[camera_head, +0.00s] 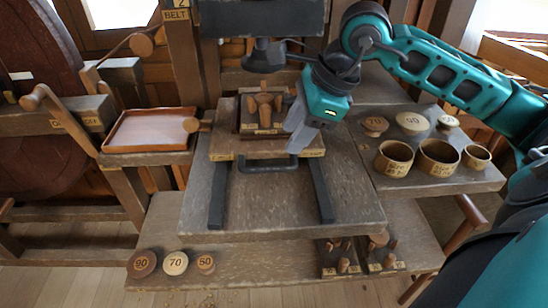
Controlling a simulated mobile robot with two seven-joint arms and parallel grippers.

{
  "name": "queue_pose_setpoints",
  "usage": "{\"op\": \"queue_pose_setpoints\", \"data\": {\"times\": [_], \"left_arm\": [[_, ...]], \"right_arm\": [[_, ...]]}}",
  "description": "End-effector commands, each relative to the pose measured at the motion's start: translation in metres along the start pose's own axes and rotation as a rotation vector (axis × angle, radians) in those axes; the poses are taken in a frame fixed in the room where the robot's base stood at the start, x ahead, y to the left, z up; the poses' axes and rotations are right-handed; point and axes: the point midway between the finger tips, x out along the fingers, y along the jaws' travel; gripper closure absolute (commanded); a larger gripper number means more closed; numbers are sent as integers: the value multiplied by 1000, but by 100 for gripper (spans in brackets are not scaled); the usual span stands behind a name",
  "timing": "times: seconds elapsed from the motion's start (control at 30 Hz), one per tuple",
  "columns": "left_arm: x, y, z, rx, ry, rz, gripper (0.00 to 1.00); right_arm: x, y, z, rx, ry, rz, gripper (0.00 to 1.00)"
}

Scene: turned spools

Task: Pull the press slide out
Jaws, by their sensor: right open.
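The press slide (228,146) is a wooden board on two dark rails (219,196) on the bench, in front of and partly below the dark press head (265,55). It bears a block with a wooden spool-like part (264,104). A dark bar handle (268,168) runs along its front edge. My right gripper (297,138) is open, its grey fingers pointing down by the slide's right front, above or near the handle's right end. Whether they touch the slide or handle I cannot tell. My left gripper is out of view.
A shallow tray (150,148) stands at left. Cups (438,158) and numbered discs (412,122) stand on the right shelf. Numbered discs (175,263) lie on the lower front ledge, with small holders (342,260) at its right. The bench between the rails (270,207) is clear.

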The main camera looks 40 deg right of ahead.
Motion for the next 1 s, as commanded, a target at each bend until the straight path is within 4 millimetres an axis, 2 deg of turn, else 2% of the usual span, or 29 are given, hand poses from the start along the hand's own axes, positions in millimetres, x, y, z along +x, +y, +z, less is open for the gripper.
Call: {"op": "queue_pose_setpoints", "data": {"times": [0.2, 0.4, 0.6, 0.87, 1.0], "left_arm": [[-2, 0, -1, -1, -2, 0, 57], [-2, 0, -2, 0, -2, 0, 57], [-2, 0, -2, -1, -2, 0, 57], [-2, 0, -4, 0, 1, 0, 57], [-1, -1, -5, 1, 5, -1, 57]], "right_arm": [[48, 2, 1, 1, -4, 7, 58], [78, 1, 1, 2, -4, 5, 58], [91, 1, 1, 0, -3, 2, 58], [92, 1, 1, 0, -3, 2, 58], [92, 1, 1, 0, -3, 2, 70]]}}
